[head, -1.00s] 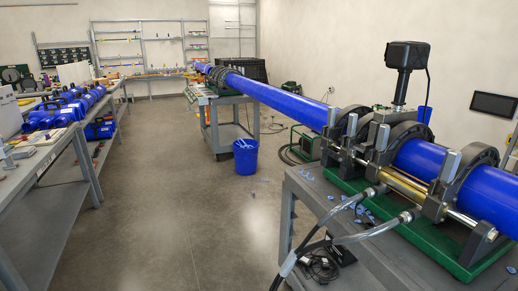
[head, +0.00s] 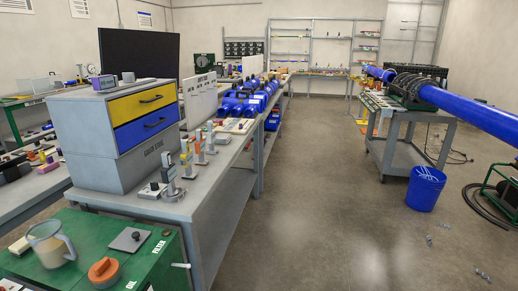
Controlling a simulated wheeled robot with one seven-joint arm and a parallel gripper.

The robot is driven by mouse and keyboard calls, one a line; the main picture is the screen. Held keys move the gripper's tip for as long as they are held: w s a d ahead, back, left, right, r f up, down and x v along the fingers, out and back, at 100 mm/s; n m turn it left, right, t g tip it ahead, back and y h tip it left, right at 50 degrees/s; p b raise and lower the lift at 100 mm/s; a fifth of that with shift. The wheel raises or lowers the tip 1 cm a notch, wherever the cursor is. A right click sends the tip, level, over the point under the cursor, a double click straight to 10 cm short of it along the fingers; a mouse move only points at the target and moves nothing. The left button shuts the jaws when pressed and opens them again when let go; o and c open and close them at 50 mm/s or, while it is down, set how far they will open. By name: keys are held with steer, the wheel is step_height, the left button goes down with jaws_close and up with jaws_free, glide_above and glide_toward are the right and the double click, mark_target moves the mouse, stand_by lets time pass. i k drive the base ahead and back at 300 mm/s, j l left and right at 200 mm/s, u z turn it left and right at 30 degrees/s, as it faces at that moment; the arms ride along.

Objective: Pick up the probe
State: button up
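I cannot make out for certain which item is the probe. Several small upright instruments with grey, orange and yellow parts (head: 199,148) stand on the grey workbench (head: 215,192), right of a drawer cabinet. A grey instrument with a flat base (head: 171,180) stands nearest at the bench's front end, beside a small dark-knobbed block (head: 152,189). My gripper is not in view.
The drawer cabinet (head: 116,170) has a yellow and a blue drawer. A green cabinet (head: 165,265) in front carries a mug (head: 50,245) and an orange cap (head: 103,271). A blue bin (head: 425,188) stands at right by a cart (head: 403,155). The middle floor is clear.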

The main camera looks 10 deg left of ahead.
mark_target(168, 173)
steer(key=i+u, duration=0.15)
steer(key=i, duration=0.3)
steer(key=i+u, duration=0.2)
steer(key=i, duration=0.25)
steer(key=i+l+u, duration=0.15)
steer(key=i, duration=0.3)
steer(key=i+l+u, duration=0.2)
steer(key=i, duration=0.25)
steer(key=i+l+u, duration=0.15)
steer(key=i, duration=0.3)
steer(key=l, duration=0.1)
